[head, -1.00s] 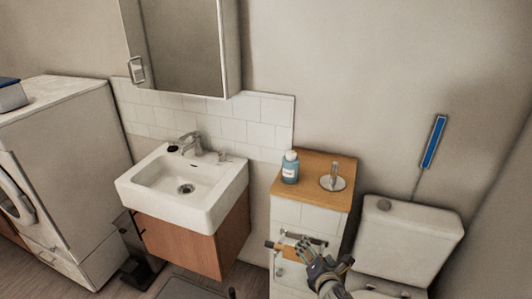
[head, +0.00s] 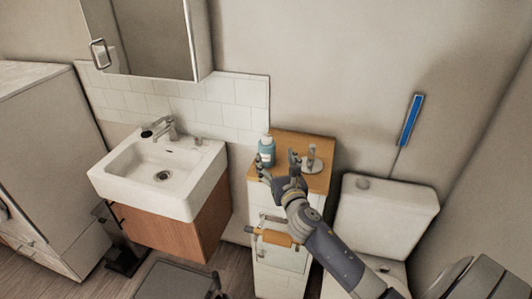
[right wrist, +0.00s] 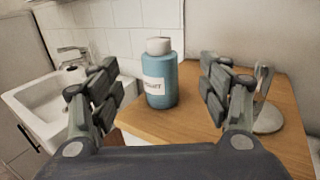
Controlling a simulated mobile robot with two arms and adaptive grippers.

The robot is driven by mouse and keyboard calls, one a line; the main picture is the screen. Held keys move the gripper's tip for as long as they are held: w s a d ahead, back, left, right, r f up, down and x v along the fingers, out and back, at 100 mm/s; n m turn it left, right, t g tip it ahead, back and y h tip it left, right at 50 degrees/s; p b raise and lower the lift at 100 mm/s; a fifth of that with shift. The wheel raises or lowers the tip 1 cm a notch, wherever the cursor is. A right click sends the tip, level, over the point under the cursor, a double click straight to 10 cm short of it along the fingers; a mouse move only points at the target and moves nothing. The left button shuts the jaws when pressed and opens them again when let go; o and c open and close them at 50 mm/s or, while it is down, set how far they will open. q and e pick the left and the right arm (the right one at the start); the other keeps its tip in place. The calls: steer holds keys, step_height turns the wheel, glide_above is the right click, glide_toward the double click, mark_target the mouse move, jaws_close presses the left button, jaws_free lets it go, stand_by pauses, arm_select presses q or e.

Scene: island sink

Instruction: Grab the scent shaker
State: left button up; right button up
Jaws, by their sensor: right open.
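The scent shaker appears to be the blue bottle (head: 266,152) with a white cap and white label. My right gripper (head: 278,166) is open at the front of that top. In the right wrist view the bottle (right wrist: 160,85) shows between the two spread fingers, a little beyond them, with a gap on both sides. Nothing is held. My left gripper is out of view.
A metal holder on a round base (head: 312,162) stands right of the bottle, close to my right finger. The white sink (head: 160,172) is to the left, the toilet tank (head: 385,212) to the right. A tiled wall (head: 225,100) is behind.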

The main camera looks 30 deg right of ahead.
mark_target(269, 150)
steer(key=x, duration=0.5)
steer(key=shift+w+d+f, duration=0.1)
steer(key=shift+w, duration=0.05)
steer(key=shift+f+p+x, duration=0.2)
steer(key=shift+f+x, duration=0.05)
steer(key=shift+x, duration=0.95)
steer(key=shift+f+p+x, duration=0.2)
steer(key=shift+f+x, duration=0.05)
steer(key=shift+x, duration=0.9)
steer(key=c, duration=1.3)
